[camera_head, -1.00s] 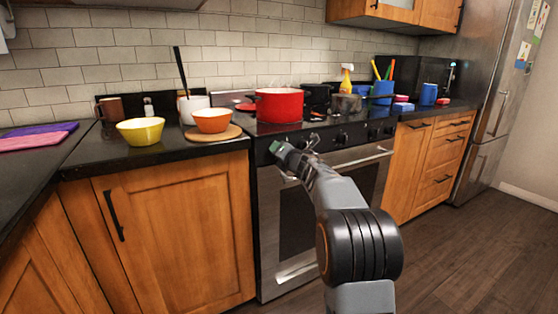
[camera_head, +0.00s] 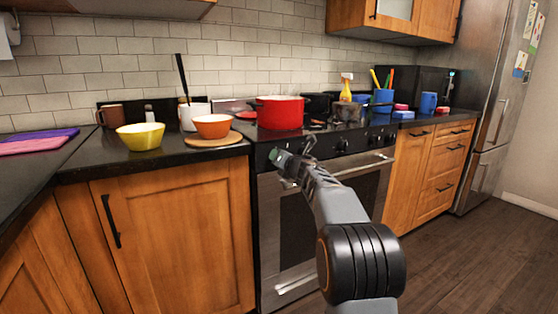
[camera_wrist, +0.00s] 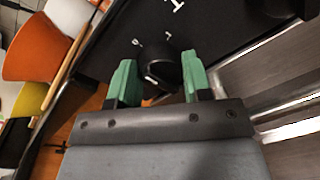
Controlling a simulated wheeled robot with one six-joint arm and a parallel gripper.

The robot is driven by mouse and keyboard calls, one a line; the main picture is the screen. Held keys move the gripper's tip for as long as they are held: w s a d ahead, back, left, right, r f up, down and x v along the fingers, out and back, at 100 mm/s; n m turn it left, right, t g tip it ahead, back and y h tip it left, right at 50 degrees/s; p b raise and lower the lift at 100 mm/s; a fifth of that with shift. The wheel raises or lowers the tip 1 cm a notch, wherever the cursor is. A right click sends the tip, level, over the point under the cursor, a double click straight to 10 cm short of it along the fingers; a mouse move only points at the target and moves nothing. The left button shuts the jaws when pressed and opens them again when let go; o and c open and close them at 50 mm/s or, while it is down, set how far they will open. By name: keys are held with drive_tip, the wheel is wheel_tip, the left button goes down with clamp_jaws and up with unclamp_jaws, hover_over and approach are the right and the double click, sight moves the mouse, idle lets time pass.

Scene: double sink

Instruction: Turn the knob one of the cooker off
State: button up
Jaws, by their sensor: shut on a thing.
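The cooker (camera_head: 330,208) has a black front panel with several dark knobs above a steel oven door. The leftmost knob (camera_wrist: 160,72) is between my gripper's green fingers in the wrist view, with white marks on the panel around it. My gripper (camera_wrist: 160,66) is shut on this knob. In the head view, my gripper (camera_head: 283,157) is at the left end of the panel, and its body hides most of the knob. Another knob (camera_head: 343,143) shows to the right, clear of my gripper.
A red pot (camera_head: 279,113) and a dark pot (camera_head: 347,112) stand on the hob above. An orange bowl (camera_head: 212,127) on a wooden board and a yellow bowl (camera_head: 140,136) are on the left counter. The oven handle (camera_head: 345,172) sticks out below the panel. The floor at right is clear.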

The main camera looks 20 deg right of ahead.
drive_tip(key=o, duration=0.6)
drive_tip(key=shift+r, duration=0.25)
drive_tip(key=o, duration=0.3)
drive_tip(key=shift+d+f, duration=0.1)
drive_tip(key=shift+f, duration=0.1)
drive_tip(key=s, duration=0.9)
drive_tip(key=s+d+r, duration=0.1)
drive_tip(key=s, duration=0.3)
drive_tip(key=shift+s+p, duration=0.25)
drive_tip(key=shift+p, duration=0.05)
